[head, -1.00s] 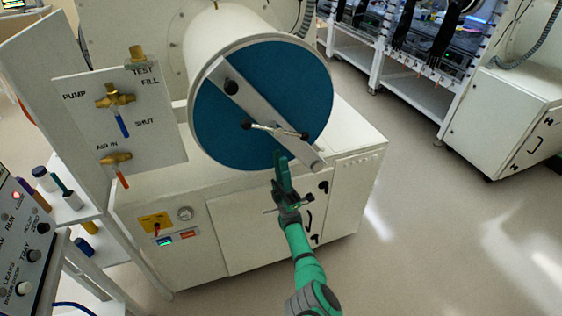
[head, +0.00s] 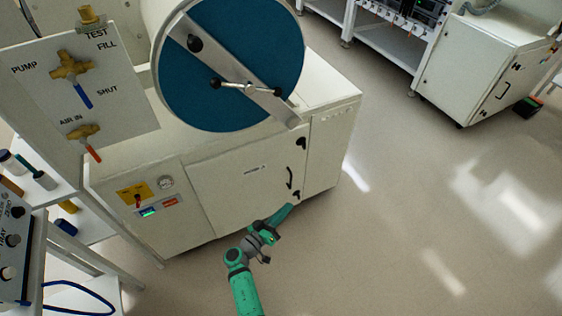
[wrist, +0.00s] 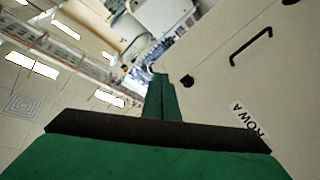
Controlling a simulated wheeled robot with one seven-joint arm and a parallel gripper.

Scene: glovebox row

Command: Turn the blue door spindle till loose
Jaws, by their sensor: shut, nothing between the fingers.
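The blue round door (head: 225,40) closes the end of the white cylinder in the head view. A metal bar (head: 215,62) crosses it at a slant. The spindle (head: 246,86), a silver T-handle with dark knobs on its ends, sits at the middle of the bar. My gripper (head: 287,210) is well below and to the right of the spindle, in front of the white cabinet, apart from the door. In the wrist view my gripper (wrist: 161,98) shows its green fingers together with nothing between them. The spindle is not in the wrist view.
The white cabinet (head: 240,185) below the door has a black handle (head: 289,178), also in the wrist view (wrist: 250,46). A valve panel (head: 85,85) stands left. A side shelf (head: 60,190) holds bottles. Open floor (head: 400,200) lies to the right.

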